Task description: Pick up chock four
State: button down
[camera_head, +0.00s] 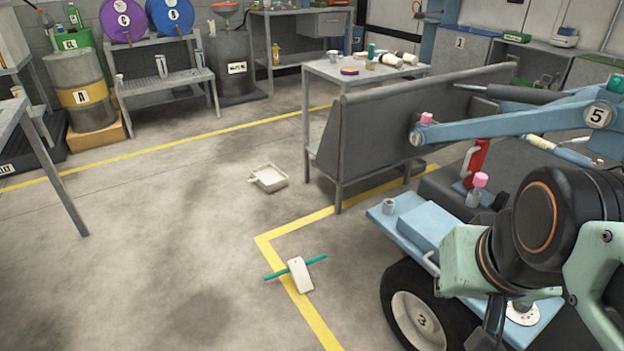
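A pale wedge-shaped block (299,274) with a teal rod running crosswise lies on the floor, on the yellow line. It looks like a chock, but I cannot read a number on it. My pale green and black arm (545,225) is folded at the lower right, well apart from that block. A slim dark part below the arm looks like part of my gripper (494,322). Most of the gripper is hidden, and I cannot see whether it is open or holds anything.
A blue cart (384,226) with a black wheel (427,318) stands right of the block. A grey bench (341,170) is behind it. The floor left of the block is clear.

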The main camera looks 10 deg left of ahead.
aim_at(298, 270)
jog(key=u, duration=0.75)
jog(key=z, duration=1.3)
jog(key=u, duration=1.3)
jog(key=i+j+z, duration=0.35)
jog(key=i+j, duration=0.45)
jog(key=i, duration=0.1)
